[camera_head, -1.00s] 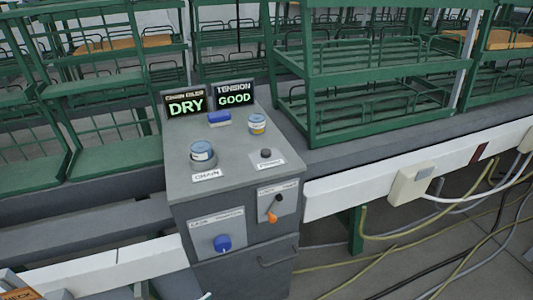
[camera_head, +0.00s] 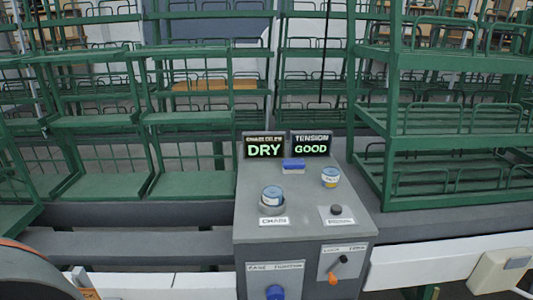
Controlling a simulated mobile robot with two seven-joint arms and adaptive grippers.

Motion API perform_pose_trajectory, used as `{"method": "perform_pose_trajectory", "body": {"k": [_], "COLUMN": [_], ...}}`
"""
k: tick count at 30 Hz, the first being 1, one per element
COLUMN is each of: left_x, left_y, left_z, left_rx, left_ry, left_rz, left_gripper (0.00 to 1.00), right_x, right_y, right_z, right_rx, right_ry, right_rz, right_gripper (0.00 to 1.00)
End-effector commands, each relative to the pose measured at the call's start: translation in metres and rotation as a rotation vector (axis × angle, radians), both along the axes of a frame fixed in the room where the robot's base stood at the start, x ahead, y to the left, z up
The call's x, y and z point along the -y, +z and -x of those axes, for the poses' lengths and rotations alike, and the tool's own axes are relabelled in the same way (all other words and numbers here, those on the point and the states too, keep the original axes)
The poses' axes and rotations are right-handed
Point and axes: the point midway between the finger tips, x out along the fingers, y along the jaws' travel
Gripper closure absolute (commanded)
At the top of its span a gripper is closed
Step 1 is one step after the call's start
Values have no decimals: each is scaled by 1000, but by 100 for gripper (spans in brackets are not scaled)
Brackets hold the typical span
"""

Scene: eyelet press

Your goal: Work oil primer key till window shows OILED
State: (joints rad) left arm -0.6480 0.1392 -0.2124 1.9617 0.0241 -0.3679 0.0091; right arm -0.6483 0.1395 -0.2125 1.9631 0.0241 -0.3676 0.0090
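A grey console (camera_head: 300,224) stands in the middle of the head view. On its top, a left window (camera_head: 264,147) reads DRY and a right window (camera_head: 311,145) reads TENSION GOOD. A dark round key or button (camera_head: 336,210) sits at the top's front right, behind a small label I cannot read for sure. An orange-tipped lever (camera_head: 334,278) and a blue knob (camera_head: 275,292) are on the front face. Neither gripper shows.
Green wire racks (camera_head: 190,120) fill the space behind the console, and another green rack (camera_head: 445,140) stands to the right. A white rail with a beige box (camera_head: 499,271) runs at the lower right.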

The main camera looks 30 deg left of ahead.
Motion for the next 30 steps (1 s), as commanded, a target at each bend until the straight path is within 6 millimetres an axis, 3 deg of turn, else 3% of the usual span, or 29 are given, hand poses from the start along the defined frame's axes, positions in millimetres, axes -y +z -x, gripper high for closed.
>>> {"method": "perform_pose_trajectory", "body": {"k": [11, 14, 18, 30], "left_x": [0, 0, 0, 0], "left_y": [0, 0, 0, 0], "left_z": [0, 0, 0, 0], "left_rx": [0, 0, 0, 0], "left_ry": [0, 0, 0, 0], "left_rz": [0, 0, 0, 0], "left_gripper": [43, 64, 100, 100], "right_x": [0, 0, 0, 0], "right_y": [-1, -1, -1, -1], "right_z": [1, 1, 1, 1], "right_rx": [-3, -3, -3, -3], "right_ry": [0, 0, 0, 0], "right_rz": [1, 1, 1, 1], "right_gripper": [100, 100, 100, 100]}}
